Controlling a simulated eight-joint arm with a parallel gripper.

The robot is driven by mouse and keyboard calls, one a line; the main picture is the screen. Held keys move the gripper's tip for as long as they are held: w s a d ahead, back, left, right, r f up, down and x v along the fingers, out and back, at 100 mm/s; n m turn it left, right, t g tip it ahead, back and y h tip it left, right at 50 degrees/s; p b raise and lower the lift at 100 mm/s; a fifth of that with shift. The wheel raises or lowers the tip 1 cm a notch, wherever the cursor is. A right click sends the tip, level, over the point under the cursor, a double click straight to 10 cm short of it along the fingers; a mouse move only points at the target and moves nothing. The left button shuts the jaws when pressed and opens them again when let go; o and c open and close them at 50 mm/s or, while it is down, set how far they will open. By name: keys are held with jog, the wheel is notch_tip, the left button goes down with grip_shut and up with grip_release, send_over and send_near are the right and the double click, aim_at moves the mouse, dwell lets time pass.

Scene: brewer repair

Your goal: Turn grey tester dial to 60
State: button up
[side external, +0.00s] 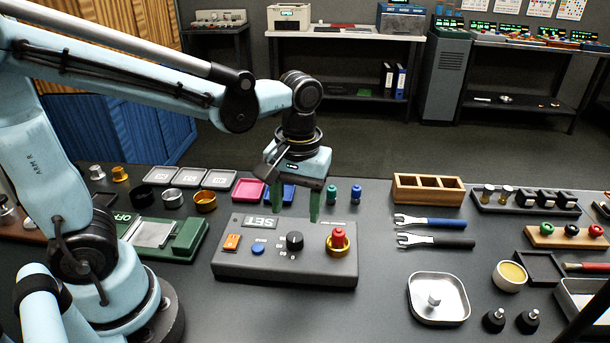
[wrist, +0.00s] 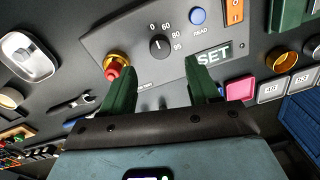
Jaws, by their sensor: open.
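The grey tester (side external: 283,268) stands on the dark bench in the side view, and its panel (wrist: 135,30) fills the upper wrist view. Its black dial (side external: 295,241) sits mid-panel; in the wrist view the dial (wrist: 159,45) has the marks 0, 60, 80 and 95 around it. A small pale line shows on the knob, but its exact setting is too small to read. My gripper (side external: 295,210) points down above the tester's back part, behind the dial. In the wrist view my gripper (wrist: 151,80) has its two green fingers wide apart, with nothing between them and the dial beyond.
On the tester are a red knob on a gold ring (side external: 339,242), a blue button (side external: 258,248), an orange switch (side external: 231,242) and a SET label (side external: 261,222). A green device (side external: 188,240) stands left; two wrenches (side external: 435,241) lie right.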

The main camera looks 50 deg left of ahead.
aim_at(295, 236)
jog(key=shift+s+a+f, duration=0.1)
jog(key=shift+a+f, duration=0.05)
jog(key=shift+f, duration=3.45)
jog(key=shift+c, duration=0.2)
jog(key=c, duration=1)
jog(key=shift+m, duration=0.3)
jog(key=m, duration=0.3)
jog(key=shift+m, duration=2.1)
